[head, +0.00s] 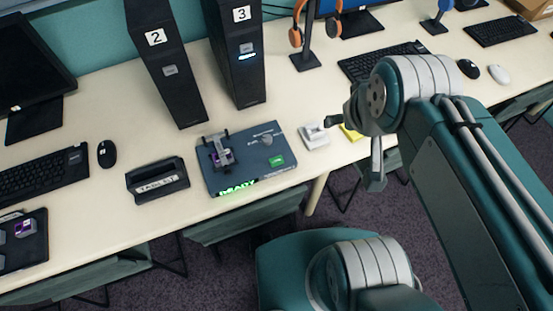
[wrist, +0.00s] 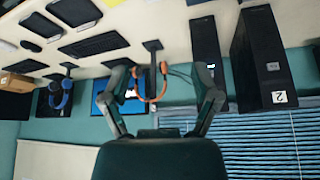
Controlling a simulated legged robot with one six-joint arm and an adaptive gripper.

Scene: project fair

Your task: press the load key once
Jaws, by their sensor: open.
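A dark blue-grey device (head: 250,178) lies on the table in the head view. Its front edge shows a glowing green READY sign (head: 237,187). A green key (head: 277,161) is on its right part, with lettering too small to read. A grey round knob (head: 266,140) is behind that key. I cannot tell for sure which part is the load key. My gripper (head: 354,148) is right of the device and apart from it. In the wrist view my gripper (wrist: 165,82) is open and empty; the device is not visible there.
A black tablet stand (head: 157,182) is left of the device. A white item (head: 314,136) and a yellow one (head: 350,133) lie to its right. Towers 2 (head: 167,65) and 3 (head: 237,55) and an orange headphone stand (head: 304,50) rise behind. Keyboards and monitors flank them.

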